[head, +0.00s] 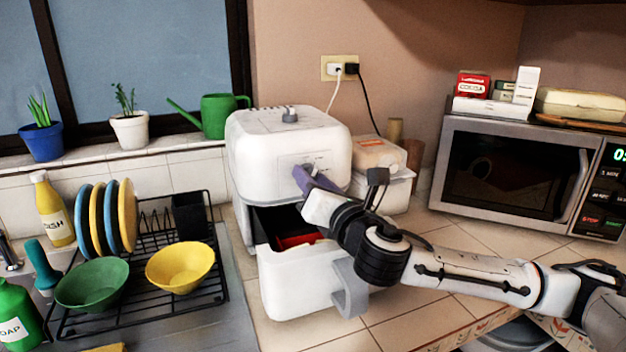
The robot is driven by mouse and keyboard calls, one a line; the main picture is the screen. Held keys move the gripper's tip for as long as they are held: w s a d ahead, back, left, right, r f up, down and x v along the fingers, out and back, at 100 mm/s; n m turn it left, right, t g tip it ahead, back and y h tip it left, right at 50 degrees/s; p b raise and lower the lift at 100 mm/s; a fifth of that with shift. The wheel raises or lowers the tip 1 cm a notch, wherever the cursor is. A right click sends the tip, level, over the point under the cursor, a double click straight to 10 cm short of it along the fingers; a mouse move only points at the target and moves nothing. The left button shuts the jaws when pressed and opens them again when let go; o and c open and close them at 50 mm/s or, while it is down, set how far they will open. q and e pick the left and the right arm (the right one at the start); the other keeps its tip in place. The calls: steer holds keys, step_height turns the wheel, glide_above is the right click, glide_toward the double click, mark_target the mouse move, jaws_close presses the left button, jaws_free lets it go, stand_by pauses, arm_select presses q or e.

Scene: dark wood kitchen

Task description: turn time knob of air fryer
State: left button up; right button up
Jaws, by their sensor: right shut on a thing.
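The white air fryer (262,150) stands on the tiled counter, left of the microwave. Its drawer (295,285) is pulled out, with a grey handle (349,288) at the front and a dark inside with something red in it. My left gripper is not in view.
A silver microwave (515,170) stands at the right, with boxes on top. A black dish rack (165,225) with plates and bowls is at the left. A white container (385,170) stands close behind my right gripper. My right forearm spans the counter's front.

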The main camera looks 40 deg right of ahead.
steer(key=shift+m, duration=0.6)
steer(key=o, duration=1)
steer(key=shift+o, duration=0.2)
steer(key=shift+s, duration=0.15)
steer(key=p+v, duration=0.4)
steer(key=v, duration=0.6)
steer(key=shift+a, duration=0.15)
